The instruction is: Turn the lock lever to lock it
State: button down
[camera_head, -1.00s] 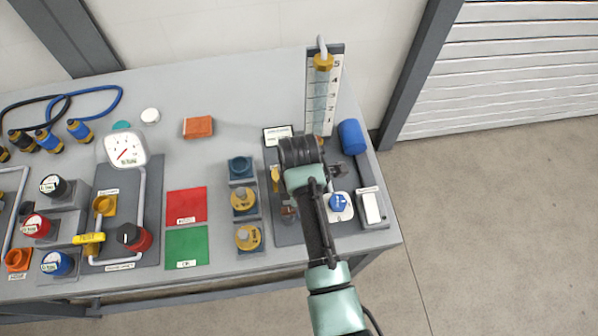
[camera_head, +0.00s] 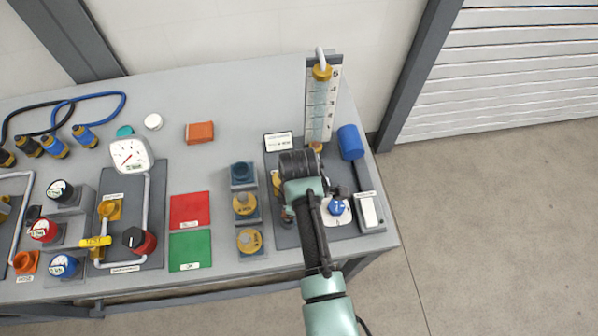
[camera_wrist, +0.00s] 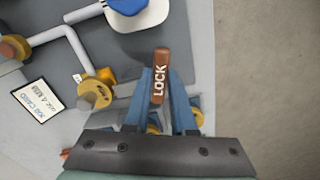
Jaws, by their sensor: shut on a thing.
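The lock lever (camera_wrist: 160,68) is a brown bar marked LOCK in white letters. In the wrist view it stands upright in the picture. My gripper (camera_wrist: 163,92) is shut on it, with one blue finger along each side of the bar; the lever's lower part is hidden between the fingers. In the head view my wrist and arm come from below over the right-hand panel, and they hide the fingertips and the lever.
A blue knob (camera_head: 337,207) on a white plate is close right of my wrist. A tall clear gauge (camera_head: 321,105) and a blue cylinder (camera_head: 350,141) stand behind. Yellow-capped blocks (camera_head: 245,204) are to the left. Open floor lies right of the bench.

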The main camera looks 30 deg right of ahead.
jog(key=m, duration=0.1)
jog(key=m+p, duration=0.2)
jog(key=shift+s+a+r+m, duration=0.15)
jog(key=shift+s+a+m, duration=0.2)
jog(key=shift+a+m, duration=0.05)
jog(key=m, duration=0.1)
jog(key=m+p, duration=0.1)
jog(key=m, duration=0.1)
jog(key=shift+s+a+m, duration=0.15)
jog(key=shift+a+m, duration=0.15)
jog(key=shift+a, duration=0.05)
jog(key=m, duration=0.1)
jog(key=a+m+p, duration=0.1)
jog(key=m, duration=0.1)
jog(key=shift+a+m+p, duration=0.15)
jog(key=shift+m+p, duration=0.1)
jog(key=shift+m, duration=0.65)
jog(key=shift+a+m+p, duration=0.15)
jog(key=shift+m+p, duration=0.1)
jog(key=shift+m, duration=0.65)
jog(key=c, duration=0.7)
grip_release()
jog(key=shift+c, duration=0.2)
